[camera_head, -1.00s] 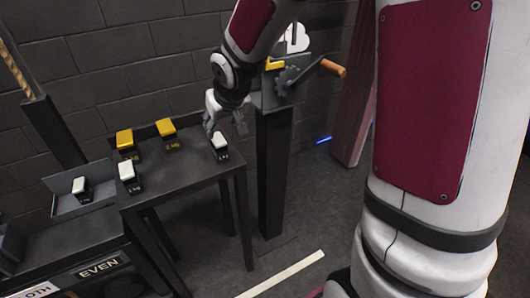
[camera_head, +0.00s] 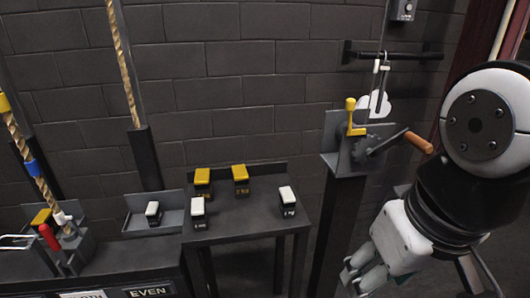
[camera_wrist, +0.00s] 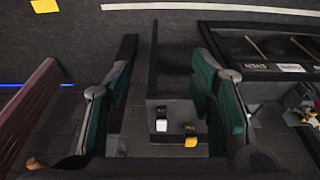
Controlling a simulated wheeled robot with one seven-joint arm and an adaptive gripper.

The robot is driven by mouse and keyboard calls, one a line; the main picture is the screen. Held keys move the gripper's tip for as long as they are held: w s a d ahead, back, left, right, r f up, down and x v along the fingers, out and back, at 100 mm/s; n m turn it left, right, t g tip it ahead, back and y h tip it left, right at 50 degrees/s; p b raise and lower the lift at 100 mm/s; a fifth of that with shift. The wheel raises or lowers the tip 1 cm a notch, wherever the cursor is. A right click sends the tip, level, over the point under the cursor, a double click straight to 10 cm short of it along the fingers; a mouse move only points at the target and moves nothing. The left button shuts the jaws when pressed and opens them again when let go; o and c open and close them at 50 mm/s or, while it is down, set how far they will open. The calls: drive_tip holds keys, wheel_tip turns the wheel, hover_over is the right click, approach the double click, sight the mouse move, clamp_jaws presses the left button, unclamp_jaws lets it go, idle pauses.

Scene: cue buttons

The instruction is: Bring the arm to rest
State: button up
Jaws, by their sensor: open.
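My gripper (camera_head: 365,275) is at the lower right in the head view, right of the crank post and apart from the small black table (camera_head: 245,222). In the wrist view its two green-padded fingers (camera_wrist: 163,75) stand wide apart with nothing held between them. On the table are two yellow-topped weights (camera_head: 203,178) (camera_head: 240,175) at the back. Two white-topped weights (camera_head: 198,210) (camera_head: 287,198) stand nearer the front. A white-topped and a yellow-topped weight also show in the wrist view (camera_wrist: 161,122) (camera_wrist: 190,137). My arm is bent at the right edge.
A crank with an orange handle (camera_head: 415,143) stands on a dark post (camera_head: 338,225) between table and gripper. A tray (camera_head: 137,220) with a white-topped weight (camera_head: 153,211) is left of the table. Ropes (camera_head: 123,62) and a bench with an EVEN label (camera_head: 149,292) are further left.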

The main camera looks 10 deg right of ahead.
drive_tip(key=shift+s+a, duration=0.1)
drive_tip(key=shift+s, duration=0.4)
wheel_tip(320, 180, up, 9)
drive_tip(key=t+p, duration=0.1)
drive_tip(key=p, duration=0.6)
drive_tip(key=shift+t, duration=0.3)
